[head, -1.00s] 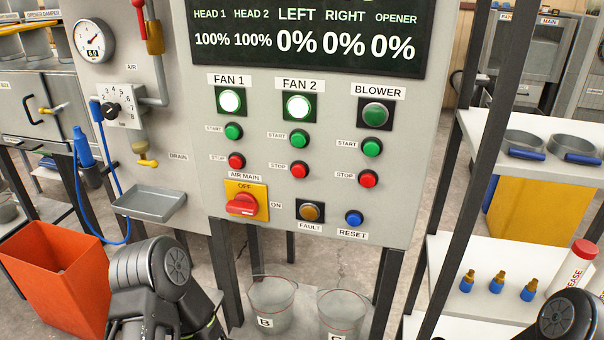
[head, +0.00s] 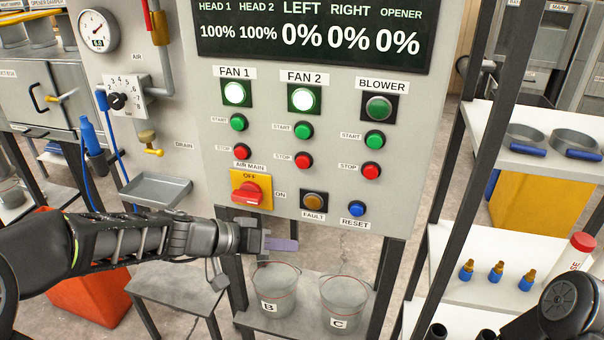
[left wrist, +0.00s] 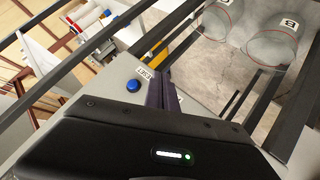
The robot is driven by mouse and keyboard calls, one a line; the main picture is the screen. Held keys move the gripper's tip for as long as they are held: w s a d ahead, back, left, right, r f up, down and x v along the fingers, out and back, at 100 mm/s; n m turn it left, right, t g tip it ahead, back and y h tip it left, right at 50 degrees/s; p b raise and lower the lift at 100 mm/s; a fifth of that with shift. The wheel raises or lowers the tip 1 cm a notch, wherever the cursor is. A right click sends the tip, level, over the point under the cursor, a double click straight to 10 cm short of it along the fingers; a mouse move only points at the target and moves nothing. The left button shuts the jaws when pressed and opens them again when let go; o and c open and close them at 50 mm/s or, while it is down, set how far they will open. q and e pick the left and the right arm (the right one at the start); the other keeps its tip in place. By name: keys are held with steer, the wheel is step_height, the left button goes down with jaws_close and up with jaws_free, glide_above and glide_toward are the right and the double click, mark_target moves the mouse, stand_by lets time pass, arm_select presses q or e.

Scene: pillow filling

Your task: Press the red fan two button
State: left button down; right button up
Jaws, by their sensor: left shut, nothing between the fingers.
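The red fan two stop button (head: 303,161) sits on the grey control panel (head: 225,110), below the green fan two start button (head: 303,130). The fan two lamp (head: 304,98) glows white-green. My left gripper (head: 290,244) is shut and empty, below the panel's lower edge, apart from the red button and lower than it. In the left wrist view the closed fingers (left wrist: 162,95) show near the blue reset button (left wrist: 133,86); the red button is not visible there. My right arm shows at the lower right of the head view, but its gripper is out of view.
The red air main switch (head: 248,193), amber fault button (head: 314,201) and blue reset button (head: 356,209) line the panel's lower part. Buckets B (head: 275,292) and C (head: 344,303) stand below. A white shelf (head: 440,255) with blue-based fittings is at right.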

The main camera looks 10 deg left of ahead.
mark_target(303, 162)
arm_select(q)
step_height(303, 162, up, 12)
steer(key=a+m+t+h, duration=0.1)
steer(key=t, duration=0.1)
steer(key=shift+w+m+h, duration=0.35)
steer(key=shift+m+h, duration=0.05)
steer(key=shift+w+p, duration=0.15)
steer(key=shift+p, duration=0.15)
steer(key=shift+w+d+p, duration=0.15)
steer(key=shift+w+p, duration=0.7)
steer(key=shift+w, duration=1.3)
steer(key=shift+w+d+p, duration=0.15)
steer(key=shift+w+p, duration=0.65)
steer(key=shift+w, duration=1.3)
